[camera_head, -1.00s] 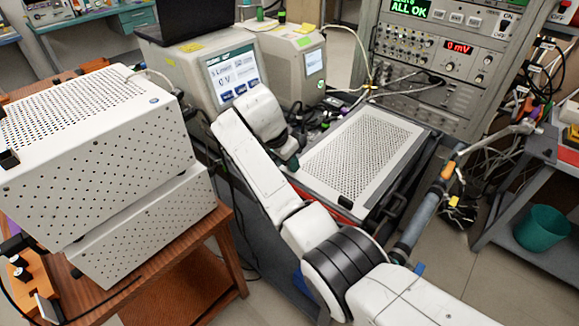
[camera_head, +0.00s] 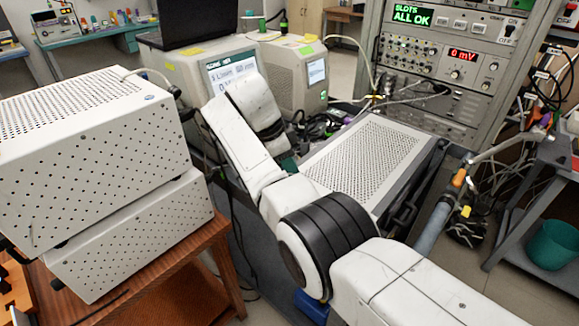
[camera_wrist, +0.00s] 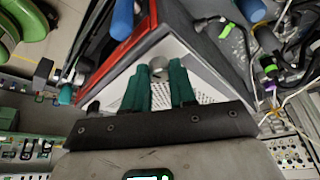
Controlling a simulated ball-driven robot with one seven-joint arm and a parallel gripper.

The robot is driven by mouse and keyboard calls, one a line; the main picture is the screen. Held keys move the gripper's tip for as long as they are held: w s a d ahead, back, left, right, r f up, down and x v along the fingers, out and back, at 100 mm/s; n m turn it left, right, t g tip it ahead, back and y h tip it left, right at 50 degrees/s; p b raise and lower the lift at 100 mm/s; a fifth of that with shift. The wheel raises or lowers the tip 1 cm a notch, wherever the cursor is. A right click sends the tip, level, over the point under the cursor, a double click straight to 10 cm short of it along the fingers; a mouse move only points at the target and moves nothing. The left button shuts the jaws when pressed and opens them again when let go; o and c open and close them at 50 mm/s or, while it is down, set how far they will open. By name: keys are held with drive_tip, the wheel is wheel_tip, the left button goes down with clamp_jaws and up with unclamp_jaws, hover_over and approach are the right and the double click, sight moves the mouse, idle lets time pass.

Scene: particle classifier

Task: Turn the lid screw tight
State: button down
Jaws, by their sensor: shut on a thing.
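The perforated lid (camera_head: 365,155) lies on top of the low grey box at the middle right of the head view. In the wrist view the lid's pale edge and holes (camera_wrist: 207,96) show behind my gripper (camera_wrist: 160,72). Its two green fingers are shut on a small grey round piece, which looks like the lid screw (camera_wrist: 157,64), close to a corner of the lid. How deep the screw sits is hidden. In the head view my arm covers the near left part of the box, and the fingertips cannot be seen there.
Two stacked white perforated boxes (camera_head: 95,150) stand on a wooden table at left. An instrument with a screen (camera_head: 228,72) stands behind my arm. A tall rack (camera_head: 450,60) is behind the lid. Loose cables lie at right, above a teal bin (camera_head: 552,240).

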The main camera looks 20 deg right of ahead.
drive_tip(key=shift+r, duration=0.1)
drive_tip(key=c, duration=0.9)
unclamp_jaws()
drive_tip(key=b+v, duration=0.1)
drive_tip(key=v, duration=0.9)
drive_tip(key=shift+r, duration=0.25)
drive_tip(key=shift+a, duration=0.15)
